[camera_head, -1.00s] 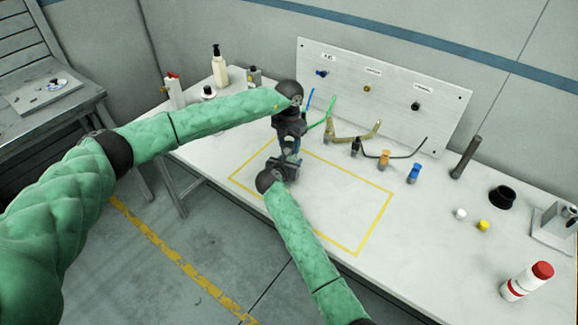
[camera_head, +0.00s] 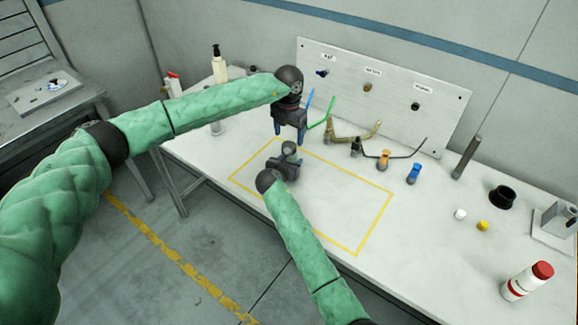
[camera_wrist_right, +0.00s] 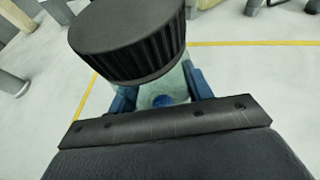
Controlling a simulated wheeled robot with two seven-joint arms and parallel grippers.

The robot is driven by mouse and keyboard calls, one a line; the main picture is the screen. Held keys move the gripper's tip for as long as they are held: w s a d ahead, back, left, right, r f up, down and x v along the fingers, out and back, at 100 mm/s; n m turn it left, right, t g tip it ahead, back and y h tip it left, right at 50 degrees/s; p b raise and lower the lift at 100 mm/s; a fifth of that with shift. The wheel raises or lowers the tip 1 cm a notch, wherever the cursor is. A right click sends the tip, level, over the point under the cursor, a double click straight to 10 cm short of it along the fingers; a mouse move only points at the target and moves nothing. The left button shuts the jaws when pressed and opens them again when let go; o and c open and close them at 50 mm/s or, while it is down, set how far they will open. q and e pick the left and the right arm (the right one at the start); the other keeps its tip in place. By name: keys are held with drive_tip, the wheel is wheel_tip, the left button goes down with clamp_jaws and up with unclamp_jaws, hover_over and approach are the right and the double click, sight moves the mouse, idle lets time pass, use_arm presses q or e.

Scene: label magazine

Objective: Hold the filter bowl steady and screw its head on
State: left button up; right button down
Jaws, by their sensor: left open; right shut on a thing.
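The filter bowl is a pale, see-through cup (camera_wrist_right: 168,88) between the blue fingers of my right gripper (camera_wrist_right: 158,98) in the right wrist view. The filter head, a black ribbed cap (camera_wrist_right: 130,42), sits on top of the bowl there; how far it is threaded cannot be told. In the head view the dark head (camera_head: 289,147) shows above my right gripper (camera_head: 285,165), which hides most of the bowl. My left gripper (camera_head: 289,134) is open and empty, pointing down just above the head and apart from it.
A yellow outline (camera_head: 345,167) marks the work area, mostly clear to the right of the grippers. A panel with fittings (camera_head: 385,95) stands behind. Orange (camera_head: 384,159) and blue (camera_head: 413,173) fittings, a black ring (camera_head: 501,197) and a red-capped bottle (camera_head: 527,281) are to the right.

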use_arm(q)
wheel_tip(320, 180, up, 8)
drive_tip(key=shift+f, duration=0.15)
idle(0.3)
use_arm(e)
drive_tip(key=c, duration=0.5)
unclamp_jaws()
drive_tip(key=shift+s, duration=0.15)
drive_tip(key=shift+s+a, duration=0.15)
drive_tip(key=shift+s, duration=0.1)
drive_tip(key=b+v, duration=0.2)
drive_tip(key=v, duration=0.4)
use_arm(q)
drive_tip(key=shift+f, duration=1.25)
use_arm(e)
drive_tip(key=shift+s+a+r, duration=0.15)
drive_tip(key=shift+s+r, duration=0.2)
drive_tip(key=shift+f, duration=0.1)
